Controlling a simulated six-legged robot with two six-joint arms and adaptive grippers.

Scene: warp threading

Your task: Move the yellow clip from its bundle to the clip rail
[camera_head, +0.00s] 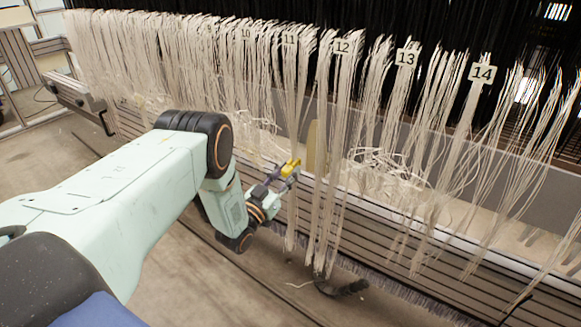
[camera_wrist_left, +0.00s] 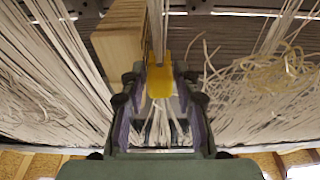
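The yellow clip (camera_head: 291,168) sits at the fingertips of my left gripper (camera_head: 284,175), in front of the hanging threads near the number 11 tag. In the left wrist view the clip (camera_wrist_left: 160,82) lies between the two fingers of my left gripper (camera_wrist_left: 160,76). Threads run into the clip from above and fan out below it. I cannot tell whether the fingers touch its sides. The head view shows a long ribbed rail (camera_head: 400,262) below the threads; I cannot tell whether it is the clip rail. My right gripper is not in view.
A wooden block (camera_wrist_left: 119,45) stands close beside the clip in the left wrist view. Numbered thread bundles hang on both sides, with tags such as 12 (camera_head: 342,47), 13 (camera_head: 407,57) and 14 (camera_head: 482,73). Loose pale threads (camera_head: 390,172) lie tangled behind. The floor (camera_head: 205,285) in front is mostly clear.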

